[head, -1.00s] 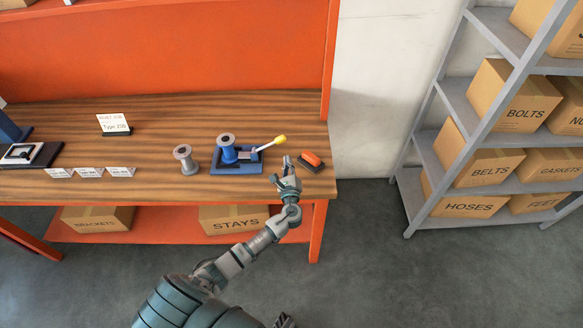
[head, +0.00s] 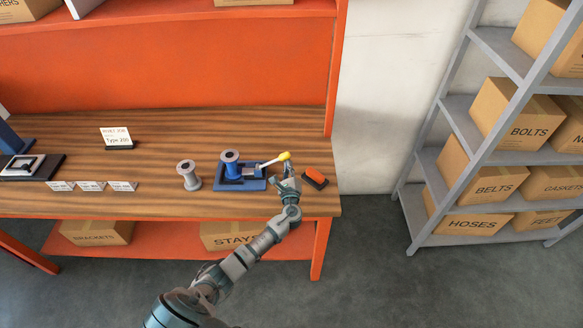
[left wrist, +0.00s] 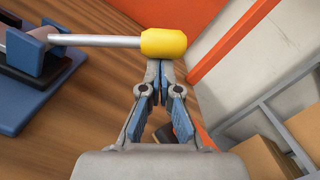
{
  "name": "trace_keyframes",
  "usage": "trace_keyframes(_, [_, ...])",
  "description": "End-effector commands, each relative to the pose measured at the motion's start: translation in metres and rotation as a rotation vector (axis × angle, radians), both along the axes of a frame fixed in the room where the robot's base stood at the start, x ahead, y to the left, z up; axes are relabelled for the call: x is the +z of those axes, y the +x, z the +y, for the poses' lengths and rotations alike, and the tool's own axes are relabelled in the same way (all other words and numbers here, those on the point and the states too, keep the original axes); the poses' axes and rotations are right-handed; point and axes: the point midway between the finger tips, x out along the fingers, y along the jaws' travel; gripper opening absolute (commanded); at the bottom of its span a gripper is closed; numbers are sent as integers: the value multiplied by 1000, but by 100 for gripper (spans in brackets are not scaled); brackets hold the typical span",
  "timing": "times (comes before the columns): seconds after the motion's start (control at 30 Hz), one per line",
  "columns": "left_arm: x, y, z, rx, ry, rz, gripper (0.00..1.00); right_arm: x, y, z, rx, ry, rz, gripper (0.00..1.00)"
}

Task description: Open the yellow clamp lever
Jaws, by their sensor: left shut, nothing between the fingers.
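The yellow clamp lever has a yellow knob (head: 285,156) on a pale metal rod that slants up and right from a blue clamp base (head: 240,184) on the wooden bench. A blue spool sits on that base. In the left wrist view the yellow knob (left wrist: 163,43) and rod cross the top, and the knob is right at my fingertips. My left gripper (head: 289,172) is shut and empty; in the left wrist view its tips (left wrist: 160,66) meet just below the knob. I cannot tell if they touch it. My right gripper is not in view.
An orange-topped block (head: 314,177) lies on the bench just right of my gripper. A grey spool (head: 189,175) stands left of the clamp. Paper labels (head: 92,186) line the bench's front. Grey shelves (head: 446,165) with boxes stand at the right.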

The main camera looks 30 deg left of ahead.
Motion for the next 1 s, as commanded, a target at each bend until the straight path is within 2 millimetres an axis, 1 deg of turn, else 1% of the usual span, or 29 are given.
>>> trace_keyframes(0.2, [15,-3,0,0,-87,-56,0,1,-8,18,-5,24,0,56])
trace_keyframes(0.27, [21,-4,1,-1,-122,-79,0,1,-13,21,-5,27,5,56])
trace_keyframes(0.33, [28,-6,2,0,-170,-109,0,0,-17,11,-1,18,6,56])
trace_keyframes(0.4, [35,-8,5,-1,-224,-142,0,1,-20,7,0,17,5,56])
trace_keyframes(0.53, [47,-13,13,-1,-331,-207,0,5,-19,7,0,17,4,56])
trace_keyframes(0.7, [59,-21,29,0,-472,-292,0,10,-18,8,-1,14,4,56])
trace_keyframes(1.0, [75,-35,54,1,-701,-431,0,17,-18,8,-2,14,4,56])
